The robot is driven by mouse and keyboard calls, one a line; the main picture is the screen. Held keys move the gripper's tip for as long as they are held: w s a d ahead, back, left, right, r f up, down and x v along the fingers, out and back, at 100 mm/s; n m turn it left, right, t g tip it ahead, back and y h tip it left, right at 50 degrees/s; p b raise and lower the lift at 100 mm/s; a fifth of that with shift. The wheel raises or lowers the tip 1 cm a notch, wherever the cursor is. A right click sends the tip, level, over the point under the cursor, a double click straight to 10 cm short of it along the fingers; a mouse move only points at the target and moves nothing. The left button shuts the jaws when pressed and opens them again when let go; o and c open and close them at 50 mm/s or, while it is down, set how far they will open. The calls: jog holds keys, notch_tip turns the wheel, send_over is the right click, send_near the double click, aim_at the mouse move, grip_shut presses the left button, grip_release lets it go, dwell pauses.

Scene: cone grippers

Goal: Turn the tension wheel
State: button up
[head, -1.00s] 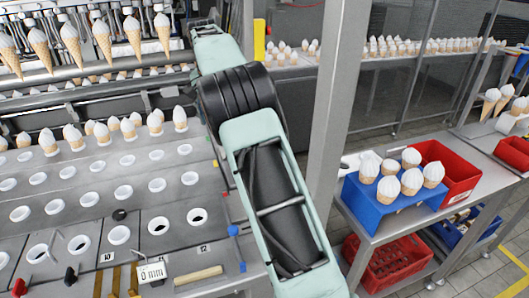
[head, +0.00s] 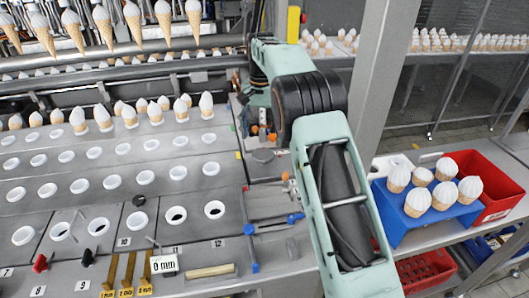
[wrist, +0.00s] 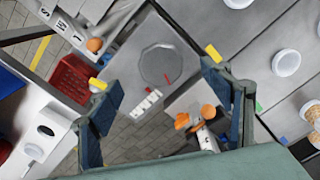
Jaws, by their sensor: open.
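A flat grey round disc (wrist: 160,65) with a small red mark beside it lies on a grey plate in the wrist view. It looks like the tension wheel, though I cannot be sure. A similar grey disc (head: 263,155) shows in the head view, right of the tray rows. My gripper (wrist: 163,108) is open and empty, its two dark pads wide apart, with the disc beyond and between them. An orange-tipped fitting (wrist: 192,120) shows near the right finger. In the head view my arm's far end is small and partly hidden by its own links.
Cup-holed trays (head: 110,180) with cones fill the left. A steel post (head: 385,80) stands right of my arm. A blue cone stand (head: 410,215) and a red bin (head: 500,190) sit on the right bench. A wooden-handled tool (head: 210,271) lies in front.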

aim_at(262, 155)
notch_tip(262, 155, down, 7)
dwell(0.3)
jog(key=c, duration=1.1)
jog(key=shift+d+n+p, duration=0.15)
jog(key=shift+n+p, duration=0.4)
jog(key=shift+n, duration=1.05)
jog(key=o, duration=1.1)
notch_tip(262, 155, up, 12)
